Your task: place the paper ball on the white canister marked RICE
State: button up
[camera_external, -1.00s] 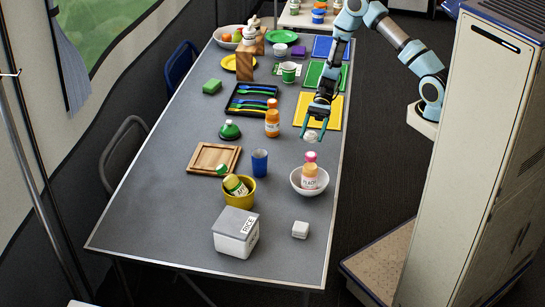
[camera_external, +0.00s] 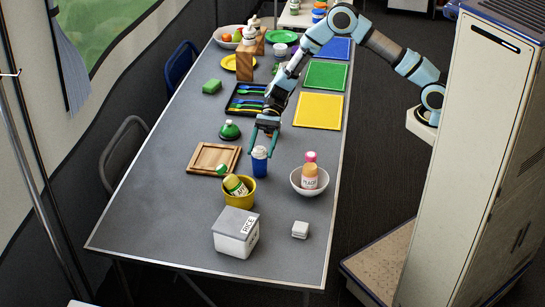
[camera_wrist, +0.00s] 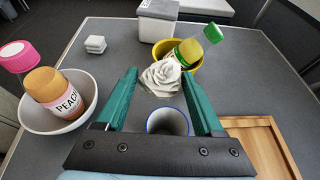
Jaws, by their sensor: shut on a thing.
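My gripper (camera_external: 265,143) is shut on a crumpled white paper ball (camera_wrist: 161,77), held between the green fingertips in the wrist view. In the outside view the ball (camera_external: 260,152) is small and sits right above the blue cup. The white canister marked RICE (camera_external: 236,238) stands near the front end of the table, with a grey lid (camera_external: 237,221) on top. It also shows in the wrist view (camera_wrist: 156,25) at the far top, beyond the ball and partly cut off. My gripper is well short of the canister.
A blue cup (camera_external: 260,168) stands under my gripper. A yellow bowl (camera_external: 240,196) with a green-capped bottle lies between it and the canister. A white bowl (camera_external: 297,184) holds a peach bottle.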

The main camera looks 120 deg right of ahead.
jog(key=w+a+r, duration=0.3)
jog(key=w+a, duration=0.5)
jog(key=w, duration=0.4)
notch_tip(320, 180, up, 5)
jog(key=b, duration=0.1)
send_over(237, 218)
jog(key=shift+n+g+y, duration=0.3)
jog(key=shift+y, duration=0.1)
notch_tip(237, 218, down, 8)
jog(key=shift+f+p, duration=0.2)
jog(key=shift+p, duration=0.6)
jog(key=shift+f, duration=0.25)
jog(key=shift+f, duration=0.1)
jog(key=shift+f, duration=0.1)
jog(key=o, duration=1.3)
